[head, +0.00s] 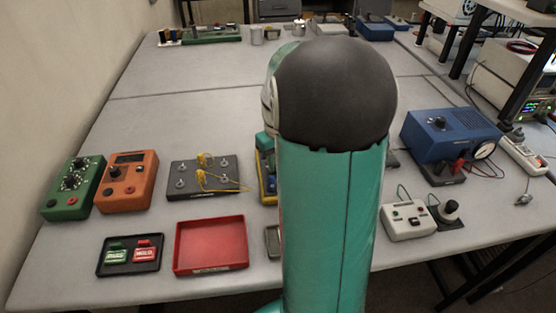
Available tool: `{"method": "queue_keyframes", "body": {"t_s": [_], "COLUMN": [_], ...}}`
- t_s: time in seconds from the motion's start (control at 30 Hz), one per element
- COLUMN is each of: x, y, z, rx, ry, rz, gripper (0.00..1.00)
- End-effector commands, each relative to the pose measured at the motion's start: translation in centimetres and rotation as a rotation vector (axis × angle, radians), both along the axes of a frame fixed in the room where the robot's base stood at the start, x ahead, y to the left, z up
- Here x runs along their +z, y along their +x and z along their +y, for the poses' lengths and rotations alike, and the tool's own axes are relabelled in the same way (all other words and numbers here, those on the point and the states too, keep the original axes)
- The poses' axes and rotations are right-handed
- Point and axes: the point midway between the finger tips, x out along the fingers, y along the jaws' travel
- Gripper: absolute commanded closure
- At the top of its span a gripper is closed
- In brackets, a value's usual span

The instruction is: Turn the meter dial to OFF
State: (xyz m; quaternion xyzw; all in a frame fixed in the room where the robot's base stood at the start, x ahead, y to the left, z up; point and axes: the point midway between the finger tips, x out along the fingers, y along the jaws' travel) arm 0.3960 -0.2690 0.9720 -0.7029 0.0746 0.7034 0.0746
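A yellow-edged device (264,184), which may be the meter, lies behind my arm near the middle of the table. Only a narrow left strip of it shows, and I cannot see its dial or where that points. An orange box (127,182) with a dark display and a black knob stands at the left. My own teal arm with a dark rounded joint fills the middle of the head view. My gripper is hidden behind it or out of view.
A green box (73,188), a black board with yellow leads (205,179), a black tray (130,256) and a red tray (210,245) lie left of my arm. A blue box (440,133) and a white box (407,220) stand right.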

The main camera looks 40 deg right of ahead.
Motion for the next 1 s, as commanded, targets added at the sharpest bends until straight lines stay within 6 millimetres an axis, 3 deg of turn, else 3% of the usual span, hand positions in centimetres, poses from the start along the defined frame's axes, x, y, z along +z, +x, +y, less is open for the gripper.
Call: {"method": "queue_keyframes", "body": {"t_s": [0.7, 0.73, 0.8, 1.0], "x": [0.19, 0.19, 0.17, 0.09], "y": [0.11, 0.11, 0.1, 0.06], "z": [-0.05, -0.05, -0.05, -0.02], "rx": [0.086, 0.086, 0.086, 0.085], "ry": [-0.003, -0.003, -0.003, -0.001], "rz": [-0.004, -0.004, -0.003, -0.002], "gripper": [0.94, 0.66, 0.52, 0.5]}}
